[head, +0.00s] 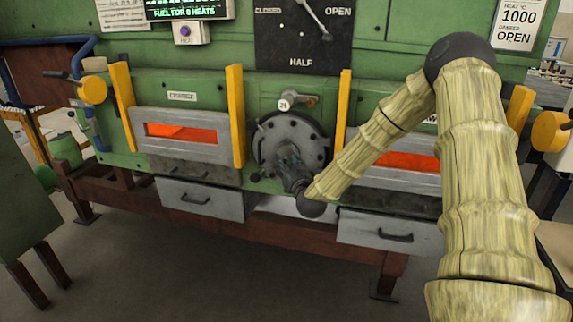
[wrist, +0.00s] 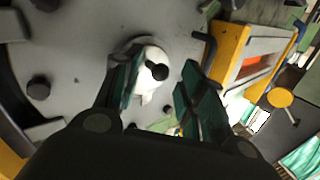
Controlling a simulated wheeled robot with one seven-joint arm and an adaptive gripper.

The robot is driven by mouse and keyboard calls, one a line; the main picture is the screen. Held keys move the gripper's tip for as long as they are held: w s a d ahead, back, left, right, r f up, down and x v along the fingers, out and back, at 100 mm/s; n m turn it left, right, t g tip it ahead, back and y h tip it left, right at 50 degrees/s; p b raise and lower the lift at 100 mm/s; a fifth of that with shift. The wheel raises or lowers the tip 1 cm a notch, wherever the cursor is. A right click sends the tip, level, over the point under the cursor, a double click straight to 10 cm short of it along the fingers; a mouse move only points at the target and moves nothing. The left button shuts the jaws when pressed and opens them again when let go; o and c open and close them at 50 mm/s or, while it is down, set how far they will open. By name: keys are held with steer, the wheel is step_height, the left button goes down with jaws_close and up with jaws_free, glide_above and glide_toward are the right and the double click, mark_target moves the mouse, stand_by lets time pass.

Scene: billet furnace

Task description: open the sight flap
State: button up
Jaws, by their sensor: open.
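A round grey plate (head: 268,137) with dark bolts around its rim is set in the green furnace front, between two glowing door slots. In the wrist view the plate (wrist: 75,60) fills the left and middle. A pale round piece with a dark knob (wrist: 160,70) shows on it between my fingers; this looks like the sight flap, but I cannot be sure. My gripper (head: 288,160) is in front of the plate's middle. In the wrist view my gripper (wrist: 162,85) is open, its two fingers on either side of the knob. I cannot tell whether they touch it. My gripper hides the plate's centre in the head view.
A round numbered tag (head: 284,104) and a small lever (head: 303,100) are just above the plate. Yellow posts (head: 236,115) flank the left door (head: 180,132). Grey drawers (head: 200,199) are below. A dial panel (head: 305,40) hangs above. Floor in front is clear.

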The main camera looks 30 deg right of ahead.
steer(key=shift+w, duration=0.15)
jaws_close()
